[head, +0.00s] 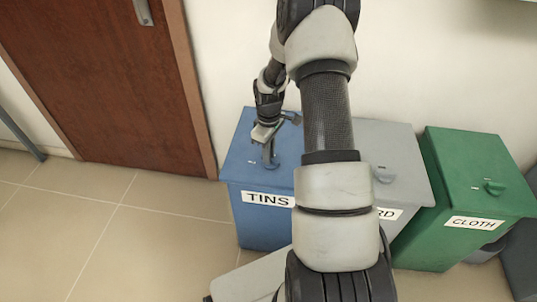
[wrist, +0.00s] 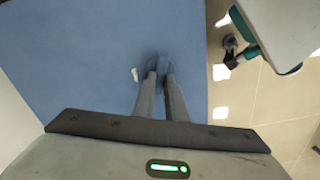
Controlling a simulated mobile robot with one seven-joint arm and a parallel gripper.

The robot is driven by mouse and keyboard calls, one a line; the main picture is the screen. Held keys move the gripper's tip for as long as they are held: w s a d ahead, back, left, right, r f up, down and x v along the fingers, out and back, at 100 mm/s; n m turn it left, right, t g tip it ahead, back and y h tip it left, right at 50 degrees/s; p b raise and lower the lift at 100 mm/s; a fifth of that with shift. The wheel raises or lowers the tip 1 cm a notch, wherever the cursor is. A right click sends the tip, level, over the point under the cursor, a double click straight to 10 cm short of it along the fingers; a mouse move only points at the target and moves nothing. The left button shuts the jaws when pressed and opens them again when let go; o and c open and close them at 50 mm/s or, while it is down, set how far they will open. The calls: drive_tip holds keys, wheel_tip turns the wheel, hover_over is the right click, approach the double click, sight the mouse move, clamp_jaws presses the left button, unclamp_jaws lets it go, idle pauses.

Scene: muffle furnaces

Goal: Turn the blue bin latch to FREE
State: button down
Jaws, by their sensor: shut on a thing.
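The blue bin (head: 240,146) with the TINS label (head: 268,199) stands left of the grey bin, its lid facing up. My gripper (head: 269,158) reaches down to the lid near the front edge. In the wrist view, my gripper (wrist: 161,80) has its two fingers close together, shut on the small blue latch (wrist: 155,61) on the blue lid. Only a little of the latch shows past the fingertips, so I cannot tell which way it points. A small white mark (wrist: 135,74) lies beside it on the lid, too small to read.
A grey bin (head: 397,150) stands to the right, partly hidden by my arm. A green bin (head: 470,157) labelled CLOTH with its own green latch (head: 494,187) is further right. A brown door (head: 100,80) is at the left. The tiled floor (head: 130,225) at front left is clear.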

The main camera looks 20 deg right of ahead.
drive_tip(key=m, duration=0.3)
drive_tip(key=shift+w+d+m, duration=0.1)
drive_tip(key=shift+m, duration=0.3)
drive_tip(key=m, duration=0.3)
drive_tip(key=shift+d+m, duration=0.1)
drive_tip(key=shift+m, duration=0.2)
drive_tip(key=m, duration=0.6)
drive_tip(key=shift+d+m, duration=0.2)
drive_tip(key=shift+m, duration=0.1)
drive_tip(key=c, duration=1.8)
unclamp_jaws()
wheel_tip(320, 180, up, 18)
drive_tip(key=p, duration=0.2)
drive_tip(key=shift+f+p, duration=0.25)
drive_tip(key=shift+p, duration=0.15)
